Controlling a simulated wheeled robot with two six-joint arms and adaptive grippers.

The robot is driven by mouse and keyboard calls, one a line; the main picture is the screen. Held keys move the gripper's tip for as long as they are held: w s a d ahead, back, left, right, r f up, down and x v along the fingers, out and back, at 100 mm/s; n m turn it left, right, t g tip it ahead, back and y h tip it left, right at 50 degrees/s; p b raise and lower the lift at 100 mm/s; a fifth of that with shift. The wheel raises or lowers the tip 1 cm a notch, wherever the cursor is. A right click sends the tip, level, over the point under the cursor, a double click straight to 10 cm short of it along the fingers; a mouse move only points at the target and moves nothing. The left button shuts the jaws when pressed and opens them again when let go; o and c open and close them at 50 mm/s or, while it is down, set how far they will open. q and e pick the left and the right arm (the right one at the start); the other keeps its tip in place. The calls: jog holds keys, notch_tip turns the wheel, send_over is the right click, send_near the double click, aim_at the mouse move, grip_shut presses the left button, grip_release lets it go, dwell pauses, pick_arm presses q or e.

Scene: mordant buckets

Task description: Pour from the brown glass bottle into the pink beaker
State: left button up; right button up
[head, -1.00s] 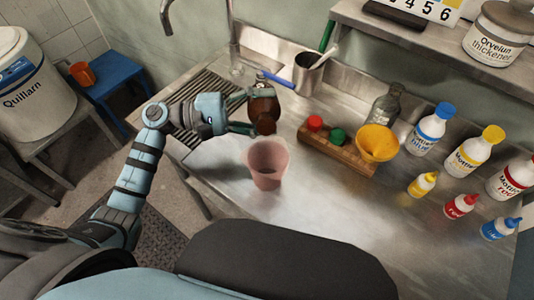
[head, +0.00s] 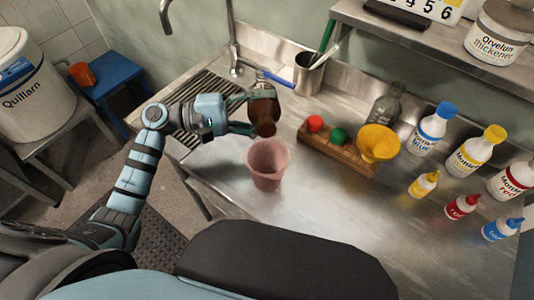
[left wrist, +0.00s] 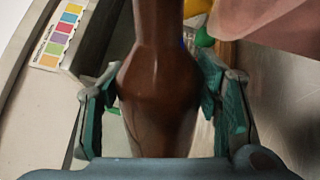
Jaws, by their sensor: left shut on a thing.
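The brown glass bottle (head: 263,112) is held by my left gripper (head: 250,113) above the far rim of the pink beaker (head: 267,172). The bottle is tilted, with its neck end low and toward the beaker. In the left wrist view the gripper's fingers (left wrist: 162,110) lie on both sides of the bottle's body (left wrist: 158,85). The beaker also shows at the upper right of that view (left wrist: 280,22). It stands upright on the steel counter. I cannot see any liquid stream. My right gripper is not in view.
A wooden rack (head: 340,150) with red and green caps and a yellow funnel (head: 378,143) stands right of the beaker. Several labelled bottles stand farther right. A steel cup (head: 307,75) is behind. The counter's front middle is clear.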

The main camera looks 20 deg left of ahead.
pick_arm(q)
jog(key=shift+s+d+r+m+b, duration=0.1)
jog(key=shift+s+r+m+b, duration=0.15)
jog(key=shift+r+m+b, duration=0.25)
jog(key=shift+s+d+r+m+b, duration=0.1)
jog(key=shift+s+r+m+b, duration=0.15)
jog(key=shift+r, duration=0.4)
dwell(1.0)
jog(key=shift+f+m+b, duration=0.35)
jog(key=shift+b, duration=1)
dwell(0.4)
